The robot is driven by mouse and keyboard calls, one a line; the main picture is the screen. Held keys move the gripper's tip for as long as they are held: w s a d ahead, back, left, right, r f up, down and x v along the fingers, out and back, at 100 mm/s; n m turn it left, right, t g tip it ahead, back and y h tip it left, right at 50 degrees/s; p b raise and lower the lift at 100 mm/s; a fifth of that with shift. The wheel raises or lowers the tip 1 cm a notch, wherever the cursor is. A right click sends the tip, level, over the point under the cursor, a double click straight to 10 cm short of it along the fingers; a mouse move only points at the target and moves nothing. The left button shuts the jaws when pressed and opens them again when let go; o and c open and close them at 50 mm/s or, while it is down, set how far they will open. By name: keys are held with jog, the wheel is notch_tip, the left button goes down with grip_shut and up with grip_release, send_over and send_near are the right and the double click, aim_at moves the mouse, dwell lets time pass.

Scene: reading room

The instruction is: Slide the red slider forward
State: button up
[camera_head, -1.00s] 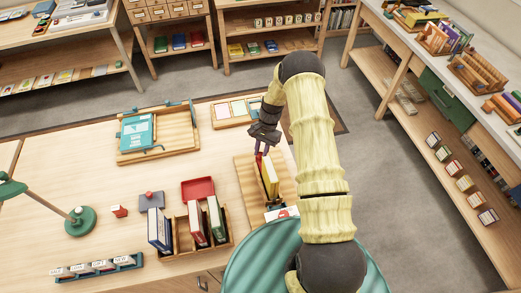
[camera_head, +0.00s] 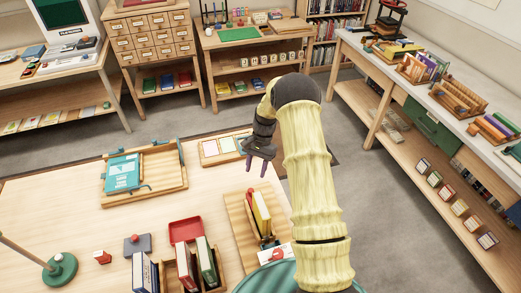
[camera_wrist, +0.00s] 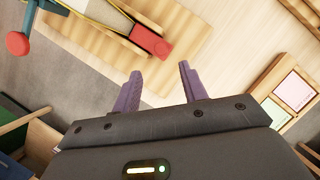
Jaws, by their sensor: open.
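A red block (camera_wrist: 150,42) sits on a pale wooden board at the end of a thin yellow strip in the wrist view. It looks like the red slider. My gripper (camera_head: 257,170) is open and empty, raised above and beyond the board's far end. In the wrist view its two purple fingers (camera_wrist: 160,88) are spread apart, clear of the red block.
A tray of coloured cards (camera_head: 225,147) stands beyond the board, with a wooden tray and teal booklet (camera_head: 122,172) farther left. A red tray (camera_head: 186,230) and upright books (camera_head: 206,262) are left of the board. A red knob (camera_wrist: 17,42) shows in the wrist view's left corner.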

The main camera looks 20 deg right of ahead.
jog(key=b+v, duration=0.2)
jog(key=v, duration=0.7)
jog(key=s+a+r+n+t+h, duration=0.1)
jog(key=s+r+n+t, duration=0.1)
jog(key=s, duration=0.6)
jog(key=s+a+r+n+t+h, duration=0.1)
jog(key=s+a+r+n+t, duration=0.1)
jog(key=s, duration=0.6)
jog(key=s+a+r+n+t+h, duration=0.1)
jog(key=s+r+n, duration=0.3)
jog(key=s, duration=0.5)
jog(key=shift+a+r+n+t, duration=0.25)
jog(key=shift+a+n+t, duration=0.25)
jog(key=shift+a, duration=0.2)
jog(key=shift+s, duration=0.1)
